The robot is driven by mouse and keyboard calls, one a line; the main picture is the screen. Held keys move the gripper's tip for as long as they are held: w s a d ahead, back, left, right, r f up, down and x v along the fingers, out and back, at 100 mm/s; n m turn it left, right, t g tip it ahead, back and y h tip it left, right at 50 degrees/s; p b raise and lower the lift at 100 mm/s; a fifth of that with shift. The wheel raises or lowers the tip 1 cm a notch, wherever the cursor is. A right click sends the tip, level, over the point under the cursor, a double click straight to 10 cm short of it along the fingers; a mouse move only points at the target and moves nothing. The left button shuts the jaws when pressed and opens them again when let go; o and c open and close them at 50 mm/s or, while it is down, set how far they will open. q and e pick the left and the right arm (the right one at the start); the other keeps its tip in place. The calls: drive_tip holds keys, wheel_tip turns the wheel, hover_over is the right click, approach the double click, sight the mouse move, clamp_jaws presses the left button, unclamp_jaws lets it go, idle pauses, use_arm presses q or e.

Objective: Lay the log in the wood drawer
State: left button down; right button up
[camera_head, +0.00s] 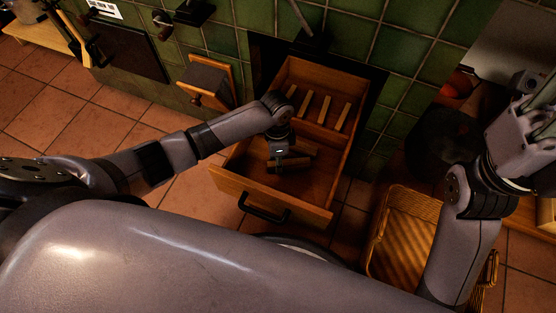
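The wood drawer (232,186) is pulled out from the green tiled wall, with a dark handle on its front and a divider across its inside. My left arm comes in from the left. Its gripper (275,163) points down into the front compartment, and its fingers are mostly hidden from above. Brown wood, which looks like the log (297,162), lies at the drawer floor beside the fingers. I cannot tell whether they hold it. My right gripper (527,113) is at the far right, away from the drawer, and its fingertips are unclear.
Several pale wood strips (318,108) lie in the drawer's rear compartment. A wicker basket (404,235) stands right of the drawer, near my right arm. A dark round container (440,138) is behind it. Tiled floor (110,130) is clear at left.

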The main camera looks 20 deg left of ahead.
use_arm(q)
drive_tip(key=c, duration=1.2)
unclamp_jaws()
drive_tip(key=shift+r, duration=0.2)
drive_tip(key=shift+w+a+r, duration=0.1)
drive_tip(key=shift+w+r, duration=0.1)
drive_tip(key=shift+r, duration=1.6)
drive_tip(key=shift+w+a+r, duration=0.1)
drive_tip(key=shift+w+r, duration=0.1)
drive_tip(key=shift+r, duration=1.55)
